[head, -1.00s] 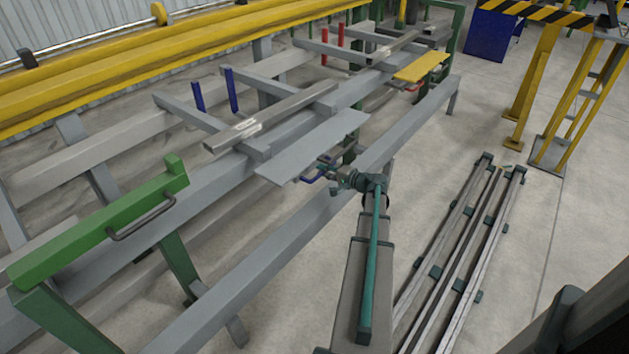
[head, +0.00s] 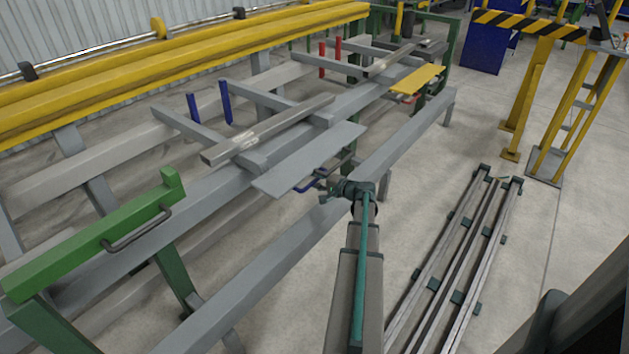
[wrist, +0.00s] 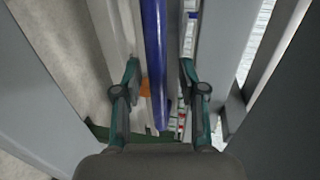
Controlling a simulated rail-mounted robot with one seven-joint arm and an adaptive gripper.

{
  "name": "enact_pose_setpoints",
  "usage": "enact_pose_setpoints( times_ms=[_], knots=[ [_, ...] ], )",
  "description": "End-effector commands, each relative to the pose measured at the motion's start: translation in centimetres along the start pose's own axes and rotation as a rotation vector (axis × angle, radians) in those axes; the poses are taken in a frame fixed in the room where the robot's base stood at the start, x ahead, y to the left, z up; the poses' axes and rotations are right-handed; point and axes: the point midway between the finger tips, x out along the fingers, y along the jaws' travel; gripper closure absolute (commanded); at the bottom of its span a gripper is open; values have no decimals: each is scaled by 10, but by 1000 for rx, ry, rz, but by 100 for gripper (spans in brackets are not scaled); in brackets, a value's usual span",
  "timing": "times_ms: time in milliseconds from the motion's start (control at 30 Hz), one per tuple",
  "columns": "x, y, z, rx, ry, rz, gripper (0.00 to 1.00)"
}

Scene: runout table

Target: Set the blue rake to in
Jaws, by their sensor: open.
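The blue rake shows in the head view as two upright blue prongs (head: 225,103) on the frame, left of the grey plate. A blue handle (head: 303,187) sticks out below the plate's near edge; its link to the prongs is hidden. My gripper (head: 327,192) is at that handle, just beyond the plate's edge. In the wrist view, my gripper (wrist: 159,75) is open, with one finger on each side of a long blue bar (wrist: 155,50). There are gaps on both sides, and the fingers are not closed on it.
The grey plate (head: 310,158) lies close beside my gripper. A grey rail (head: 405,135) runs along the near side. Two red prongs (head: 322,60) and a yellow plate (head: 417,80) stand farther back. A bar (head: 265,130) lies on the frame. Floor racks (head: 455,260) lie to the right.

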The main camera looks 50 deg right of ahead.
Motion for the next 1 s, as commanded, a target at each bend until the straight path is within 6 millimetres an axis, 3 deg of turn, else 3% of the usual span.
enact_pose_setpoints(
  times_ms=[267,733,1000],
  knots=[
    [-10,0,1,0,0,1,59],
    [-92,0,1,0,2,0,59],
    [-117,0,1,0,-1,0,59]
  ],
)
